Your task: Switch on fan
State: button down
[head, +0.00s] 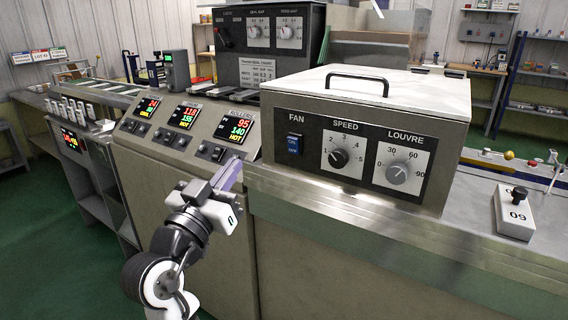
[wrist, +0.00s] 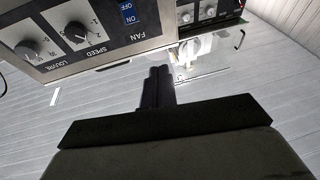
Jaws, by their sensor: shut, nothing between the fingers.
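The fan switch (head: 294,143) is a blue rocker under the word FAN, on the left of the grey control box (head: 349,157) in the head view. In the wrist view the switch (wrist: 133,11) shows at the top, marked ON and OFF; which side is pressed I cannot tell. My gripper (head: 232,170) is to the left of the switch and lower, in front of the control panel with the red and green displays. It is apart from the switch. In the wrist view my gripper's fingers (wrist: 159,75) are together and hold nothing.
The speed knob (head: 338,158) and louvre knob (head: 397,173) are right of the switch. The lid handle (head: 357,80) is on top of the box.

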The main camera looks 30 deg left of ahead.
aim_at(292, 142)
jog(key=f+h, duration=0.1)
jog(key=d+f+m+h, duration=0.1)
jog(key=d+f+m+g+h, duration=0.1)
jog(key=shift+w+d+f+b, duration=0.1)
jog(key=shift+w+f+b, duration=0.1)
jog(key=shift+w+b, duration=0.1)
jog(key=w+r+p, duration=0.1)
jog(key=w, duration=0.3)
jog(key=w+p, duration=0.1)
jog(key=w, duration=0.4)
jog(key=w+r+p, duration=0.1)
jog(key=w, duration=0.3)
jog(key=shift+w+d+r, duration=0.2)
jog(key=shift+w+r, duration=0.15)
jog(key=shift+w, duration=0.05)
jog(key=shift+p, duration=0.3)
